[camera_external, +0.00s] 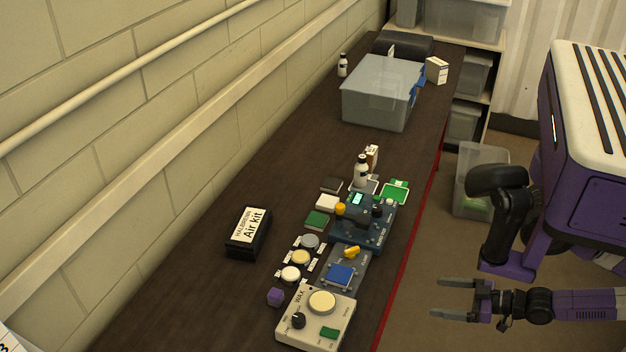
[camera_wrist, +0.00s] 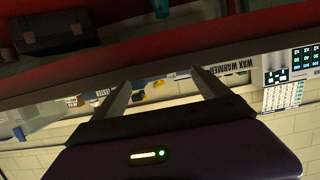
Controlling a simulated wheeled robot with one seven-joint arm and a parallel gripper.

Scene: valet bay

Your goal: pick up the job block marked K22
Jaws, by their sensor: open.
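I cannot read K22 on anything in view, so I cannot tell which piece is that job block. A small purple cube (camera_external: 275,297) sits on the dark bench at the front left. A blue block (camera_external: 341,275) sits on a grey device. My gripper (camera_external: 436,298) is open and empty, to the right of the bench's red front edge. In the upside-down wrist view, my gripper (camera_wrist: 160,82) has its fingers spread towards the bench, with small items beyond.
A cream wax device (camera_external: 315,318) and a blue device (camera_external: 362,225) stand along the bench edge. A black Air kit box (camera_external: 248,233) is to their left. Bottles and a grey bin (camera_external: 376,100) stand further back. The bench around the Air kit box is clear.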

